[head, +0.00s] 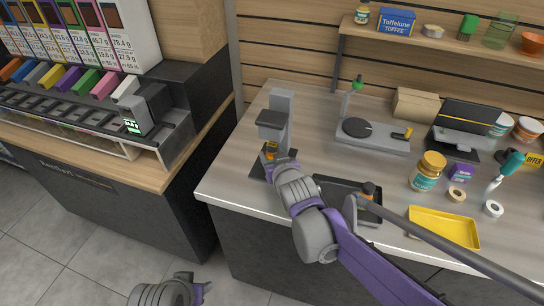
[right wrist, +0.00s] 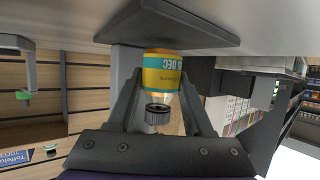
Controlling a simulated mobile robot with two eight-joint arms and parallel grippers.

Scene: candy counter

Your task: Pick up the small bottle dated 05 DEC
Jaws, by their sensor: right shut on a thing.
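My right gripper (head: 269,157) is shut on a small bottle at the grey stand on the counter's left part. In the right wrist view, the bottle (right wrist: 161,72) sits between the fingers of the gripper (right wrist: 158,110). Another small bottle (head: 368,190) with an orange part stands in the black tray (head: 335,186). My left gripper (head: 190,284) is partly in view at the bottom.
The grey stand (head: 281,108) with a dark head rises right behind the gripper. The counter's left front edge is clear.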

